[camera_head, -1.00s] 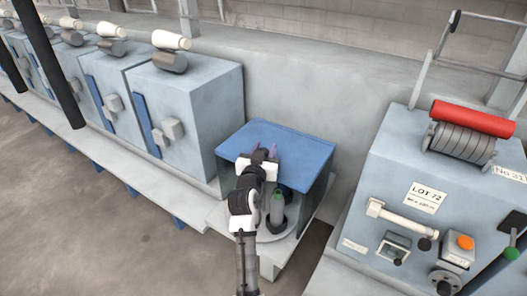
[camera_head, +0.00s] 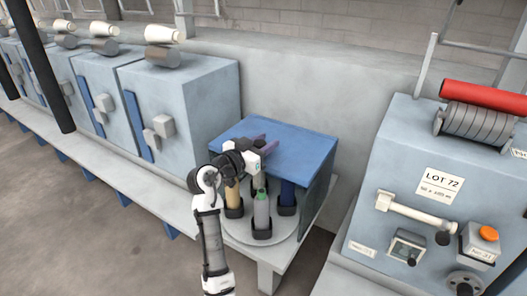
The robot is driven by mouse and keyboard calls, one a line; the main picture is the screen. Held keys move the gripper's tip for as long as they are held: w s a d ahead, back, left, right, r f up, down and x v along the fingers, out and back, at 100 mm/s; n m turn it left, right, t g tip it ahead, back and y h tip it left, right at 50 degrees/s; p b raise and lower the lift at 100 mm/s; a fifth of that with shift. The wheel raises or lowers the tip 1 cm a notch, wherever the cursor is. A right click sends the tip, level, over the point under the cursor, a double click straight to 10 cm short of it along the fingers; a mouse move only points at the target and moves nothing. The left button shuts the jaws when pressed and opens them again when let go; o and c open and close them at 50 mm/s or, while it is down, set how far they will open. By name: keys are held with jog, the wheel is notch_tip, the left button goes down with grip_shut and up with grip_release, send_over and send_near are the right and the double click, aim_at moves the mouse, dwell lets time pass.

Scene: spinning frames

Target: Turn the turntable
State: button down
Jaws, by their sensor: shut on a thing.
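The turntable (camera_head: 286,246) is a pale grey round disc under a blue-topped stand. Several bottles stand upright in dark holders on it: a yellow one (camera_head: 233,192) at left, a grey one with a green top (camera_head: 262,212) at front, and a dark blue one (camera_head: 287,194) at right. My arm and wrist hide part of the yellow bottle and the stand's left side.
Light blue cabinets (camera_head: 190,100) with white rolls stand along the ledge at left. A control console (camera_head: 405,165) with a red roll (camera_head: 487,106) stands at right. A wall closes the back. The floor (camera_head: 90,240) at front left is clear.

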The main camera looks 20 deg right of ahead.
jog(key=shift+s+d+f+m+g+h+b, duration=0.15)
jog(key=shift+m+g+h+b, duration=0.3)
jog(key=shift+m+g+b, duration=0.55)
jog(key=shift+s+a+f+m+g+h+b, duration=0.1)
jog(key=shift+m+g+h+b, duration=0.5)
jog(key=shift+g+b, duration=0.7)
jog(key=shift+s+r+m+g+b, duration=0.15)
jog(key=shift+m+g+b, duration=0.3)
jog(key=shift+m+g, duration=0.65)
jog(key=shift+s+m+g+b, duration=0.1)
jog(key=shift+m+g+b, duration=0.35)
jog(key=shift+g, duration=1.15)
jog(key=shift+s+m+g, duration=0.1)
jog(key=shift+m+g, duration=0.55)
jog(key=shift+g, duration=0.15)
jog(key=c, duration=0.9)
grip_release()
jog(key=a, duration=0.4)
jog(key=w+a+b, duration=0.1)
jog(key=a, duration=0.4)
jog(key=w+a, duration=0.1)
jog(key=a, duration=0.3)
jog(key=shift+w+a, duration=0.2)
jog(key=shift+a, duration=0.05)
